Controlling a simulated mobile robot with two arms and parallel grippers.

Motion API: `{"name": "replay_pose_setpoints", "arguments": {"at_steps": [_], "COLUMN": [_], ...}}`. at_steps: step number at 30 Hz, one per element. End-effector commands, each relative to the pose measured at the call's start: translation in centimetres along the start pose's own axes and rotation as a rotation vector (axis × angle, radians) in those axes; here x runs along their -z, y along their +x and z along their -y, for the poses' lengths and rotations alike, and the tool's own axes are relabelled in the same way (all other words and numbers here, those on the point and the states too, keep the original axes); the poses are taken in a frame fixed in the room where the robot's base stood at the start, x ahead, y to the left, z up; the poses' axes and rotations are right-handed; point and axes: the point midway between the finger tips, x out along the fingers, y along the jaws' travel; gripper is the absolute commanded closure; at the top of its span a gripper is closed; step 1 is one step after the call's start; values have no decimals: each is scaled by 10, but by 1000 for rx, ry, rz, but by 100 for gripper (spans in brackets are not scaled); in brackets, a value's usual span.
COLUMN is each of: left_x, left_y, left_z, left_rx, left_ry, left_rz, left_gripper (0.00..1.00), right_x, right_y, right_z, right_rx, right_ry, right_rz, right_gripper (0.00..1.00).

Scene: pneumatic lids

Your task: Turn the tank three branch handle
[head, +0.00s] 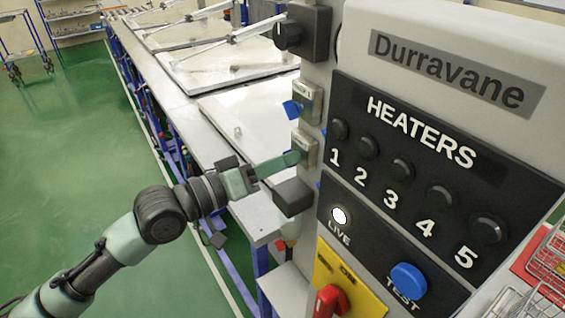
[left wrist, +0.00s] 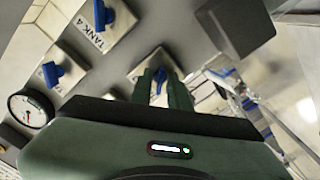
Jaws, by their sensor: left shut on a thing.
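My left gripper (head: 291,158) reaches the side of the grey control column, at the lower of two small pale plates (head: 306,150). In the left wrist view, its two green fingers (left wrist: 161,84) are shut on a blue branch handle (left wrist: 160,76) on a pale plate (left wrist: 143,66). This plate's label is hidden, so I cannot read its tank number. Beside it is a plate marked TANK 4 (left wrist: 90,37) with its own blue handle (left wrist: 104,15). Another blue handle (left wrist: 52,73) sits at the left. My right gripper is not in view.
A dark box (head: 293,197) juts out just below the gripper. Green floor at left is open.

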Motion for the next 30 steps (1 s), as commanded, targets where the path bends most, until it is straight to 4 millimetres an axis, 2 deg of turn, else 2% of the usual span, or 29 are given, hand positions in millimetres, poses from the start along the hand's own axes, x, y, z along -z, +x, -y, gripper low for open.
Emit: {"name": "replay_pose_setpoints", "arguments": {"at_steps": [15, 30], "left_x": [-2, 0], "left_y": [0, 0], "left_z": [2, 1], "left_rx": [1, 0], "left_ry": [450, 925], "left_rz": [2, 1], "left_gripper": [100, 100], "right_x": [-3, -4], "right_y": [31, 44], "right_z": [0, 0], "right_rx": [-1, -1], "right_ry": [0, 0], "right_rz": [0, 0], "right_gripper": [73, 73]}}
